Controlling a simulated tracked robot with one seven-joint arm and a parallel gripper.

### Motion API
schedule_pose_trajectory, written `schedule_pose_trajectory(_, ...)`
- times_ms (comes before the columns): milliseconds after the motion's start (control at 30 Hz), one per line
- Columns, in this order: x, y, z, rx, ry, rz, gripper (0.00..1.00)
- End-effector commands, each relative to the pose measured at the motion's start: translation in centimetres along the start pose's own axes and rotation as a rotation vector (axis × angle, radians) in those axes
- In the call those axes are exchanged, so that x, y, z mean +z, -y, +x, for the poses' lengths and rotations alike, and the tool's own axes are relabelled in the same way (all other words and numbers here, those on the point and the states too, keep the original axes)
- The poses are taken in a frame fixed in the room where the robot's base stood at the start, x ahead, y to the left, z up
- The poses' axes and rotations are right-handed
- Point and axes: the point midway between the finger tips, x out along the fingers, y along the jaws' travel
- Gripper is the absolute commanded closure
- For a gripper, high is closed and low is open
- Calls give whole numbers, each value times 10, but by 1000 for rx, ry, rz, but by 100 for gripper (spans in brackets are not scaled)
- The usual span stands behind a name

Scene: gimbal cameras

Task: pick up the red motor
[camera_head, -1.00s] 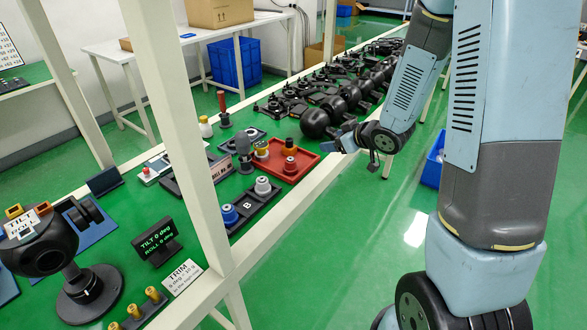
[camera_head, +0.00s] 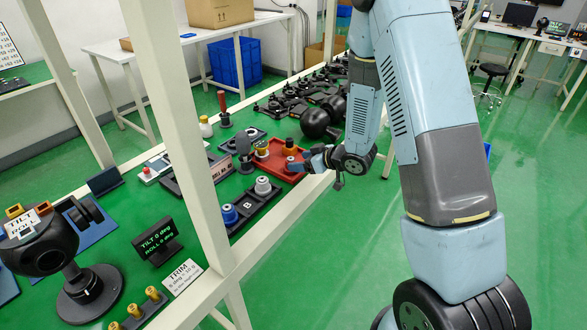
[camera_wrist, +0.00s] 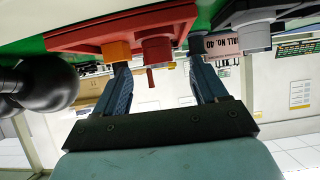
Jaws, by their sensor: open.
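The red motor (camera_wrist: 157,50) stands in the red tray (camera_wrist: 180,15). In the wrist view the picture is upside down, and the motor shows between and beyond my two fingertips. My gripper (camera_wrist: 160,66) is open, with nothing between its fingers that I can see held. In the head view my gripper (camera_head: 304,164) is at the right edge of the red tray (camera_head: 272,168), beside the motor and largely covering it. An orange motor (camera_wrist: 116,50) stands beside the red one, close to one fingertip.
A yellow motor (camera_head: 262,152) is in the same tray. A dark stand marked B (camera_head: 262,206) with grey and blue motors lies in front. Black gimbal units (camera_head: 312,105) stand behind. A white frame post (camera_head: 180,120) rises at the left.

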Motion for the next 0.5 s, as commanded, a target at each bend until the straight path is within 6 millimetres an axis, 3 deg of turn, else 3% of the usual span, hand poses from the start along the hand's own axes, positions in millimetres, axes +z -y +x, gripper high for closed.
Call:
schedule_pose_trajectory(233, 1, 0, 15, -1, 1, -1, 28)
schedule_pose_trajectory(500, 3, -2, 48, -1, 0, -1, 28)
